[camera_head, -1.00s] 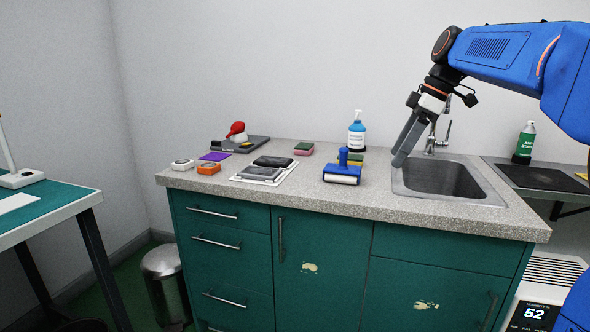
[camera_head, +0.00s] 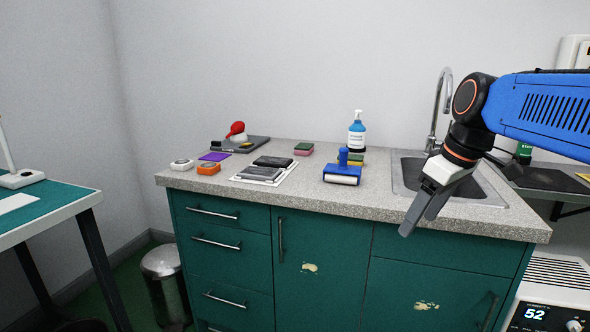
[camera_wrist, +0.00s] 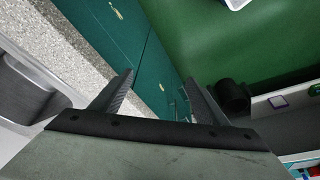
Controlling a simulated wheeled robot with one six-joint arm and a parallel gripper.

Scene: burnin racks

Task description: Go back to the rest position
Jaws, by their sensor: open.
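My gripper (camera_head: 420,212) is open and empty in the head view. It hangs in front of the sink (camera_head: 408,172), near the front edge of the speckled counter (camera_head: 300,197), with its fingers pointing down and to the left. In the wrist view, the two fingers of my gripper (camera_wrist: 160,100) stand apart with nothing between them. Beyond them show the green cabinet front (camera_wrist: 125,35) and the green floor (camera_wrist: 210,50). My blue arm reaches in from the right.
On the counter stand a blue pump bottle (camera_head: 356,132), a blue-handled roller (camera_head: 343,173), a tray with dark pads (camera_head: 265,175) and a red-topped item (camera_head: 236,130). A metal bin (camera_head: 163,270) stands left of the cabinet. A green table (camera_head: 45,207) is at far left.

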